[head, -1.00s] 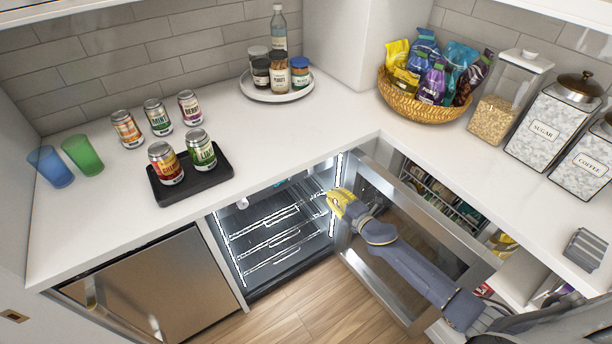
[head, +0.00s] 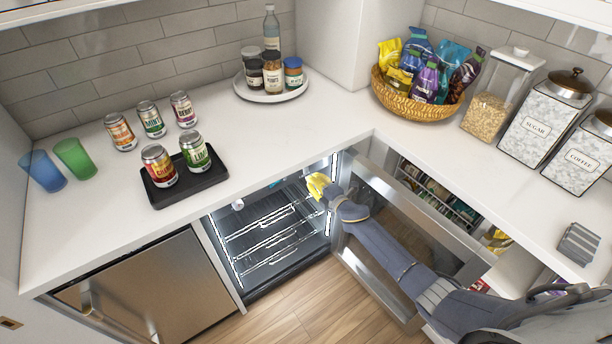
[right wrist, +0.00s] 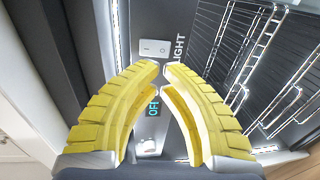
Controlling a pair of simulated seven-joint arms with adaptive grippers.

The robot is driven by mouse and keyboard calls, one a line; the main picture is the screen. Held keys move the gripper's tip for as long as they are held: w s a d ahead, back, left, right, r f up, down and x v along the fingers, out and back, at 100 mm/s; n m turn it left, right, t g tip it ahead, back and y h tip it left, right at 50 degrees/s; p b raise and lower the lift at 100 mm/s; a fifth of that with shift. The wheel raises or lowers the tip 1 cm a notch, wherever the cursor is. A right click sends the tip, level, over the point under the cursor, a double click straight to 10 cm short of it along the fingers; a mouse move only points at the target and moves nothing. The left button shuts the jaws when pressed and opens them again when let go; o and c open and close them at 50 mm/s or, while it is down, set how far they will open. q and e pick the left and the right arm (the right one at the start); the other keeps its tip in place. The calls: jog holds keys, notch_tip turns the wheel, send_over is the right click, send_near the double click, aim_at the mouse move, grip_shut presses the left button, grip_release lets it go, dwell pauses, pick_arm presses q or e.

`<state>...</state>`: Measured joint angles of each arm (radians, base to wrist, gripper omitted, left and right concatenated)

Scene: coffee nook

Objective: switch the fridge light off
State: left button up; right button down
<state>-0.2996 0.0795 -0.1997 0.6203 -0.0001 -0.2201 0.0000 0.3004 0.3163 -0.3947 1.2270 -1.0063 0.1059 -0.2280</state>
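The fridge (head: 270,235) stands open under the counter, and its inside light strips (head: 333,195) are lit. My right gripper (head: 318,185), with yellow fingers, is at the top of the fridge opening, just inside the open door (head: 400,235). In the right wrist view my gripper (right wrist: 161,66) points at a dark panel with a white rocker switch (right wrist: 154,47) beside the word LIGHT (right wrist: 178,50). The fingertips are almost together with nothing between them, and appear just short of the switch; contact cannot be told. My left gripper is not in view.
Wire shelves (right wrist: 255,50) lie right of the switch in the right wrist view. A cyan OFF display (right wrist: 153,107) and a white knob (right wrist: 150,147) show between the fingers. Cans on a black tray (head: 215,178) and a snack basket (head: 400,105) stand on the counter above.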

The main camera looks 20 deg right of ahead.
aim_at(302, 171)
jog(key=shift+x, duration=2.25)
jog(key=shift+d, duration=0.1)
